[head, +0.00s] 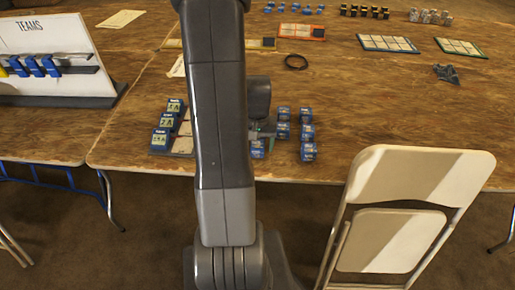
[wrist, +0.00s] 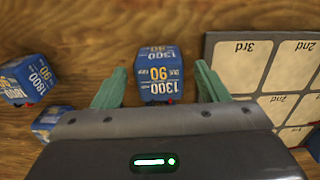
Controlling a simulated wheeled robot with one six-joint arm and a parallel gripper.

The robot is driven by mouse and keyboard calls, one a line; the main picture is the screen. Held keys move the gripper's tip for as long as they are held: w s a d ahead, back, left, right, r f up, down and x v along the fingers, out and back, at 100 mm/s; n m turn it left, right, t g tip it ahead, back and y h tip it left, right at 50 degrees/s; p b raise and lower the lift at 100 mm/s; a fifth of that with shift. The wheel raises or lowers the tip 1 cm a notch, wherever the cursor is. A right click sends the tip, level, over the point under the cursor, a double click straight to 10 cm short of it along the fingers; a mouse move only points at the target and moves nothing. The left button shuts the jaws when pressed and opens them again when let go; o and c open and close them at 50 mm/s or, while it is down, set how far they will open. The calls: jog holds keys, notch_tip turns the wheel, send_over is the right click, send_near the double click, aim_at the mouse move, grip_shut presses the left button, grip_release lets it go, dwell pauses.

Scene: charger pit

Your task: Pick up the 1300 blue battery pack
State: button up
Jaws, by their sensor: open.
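The 1300 blue battery pack (wrist: 159,72) shows in the wrist view, a blue block with white labels reading 1300 and 90. It sits on the wooden table between the two teal fingers of my gripper (wrist: 160,68). The gripper is open, with a visible gap on each side of the pack. In the head view, a blue pack just below my gripper, near the table's front edge, appears to be this one (head: 257,149). My arm hides part of the gripper there.
A blue pack marked 1800 (wrist: 30,80) and another blue pack (wrist: 50,122) lie to the left in the wrist view. A board with labelled squares (wrist: 245,62) lies to the right. In the head view, a folding chair (head: 410,160) stands at the table's front edge.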

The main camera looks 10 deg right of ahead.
jog(key=c, duration=1.2)
jog(key=shift+r, duration=0.15)
